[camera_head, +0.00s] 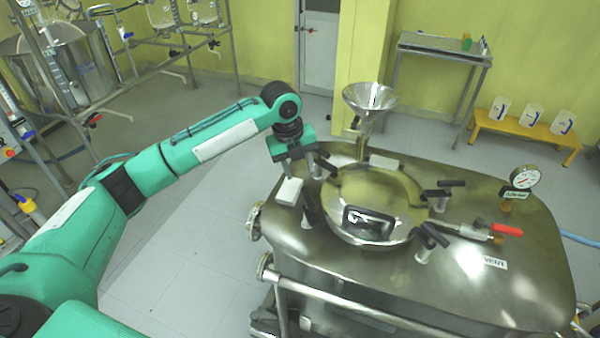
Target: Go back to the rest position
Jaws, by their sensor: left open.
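My left arm reaches in from the left, and its left gripper (301,167) is above the left rim of the steel vessel (500,285). The gripper points down and is open, close to a black-handled clamp (323,165) at the left of the round lid (385,190). I cannot tell whether it touches the clamp; nothing shows held in the jaws. The lid lies on the vessel with a black handle (370,222) on top. My right gripper is not in view.
A steel funnel (370,97) stands up behind the lid. A pressure gauge (525,177) and a red-handled valve (508,229) stand at the vessel's right. A yellow bench (530,131) and steel table (445,48) are at the back. Open floor lies left of the vessel.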

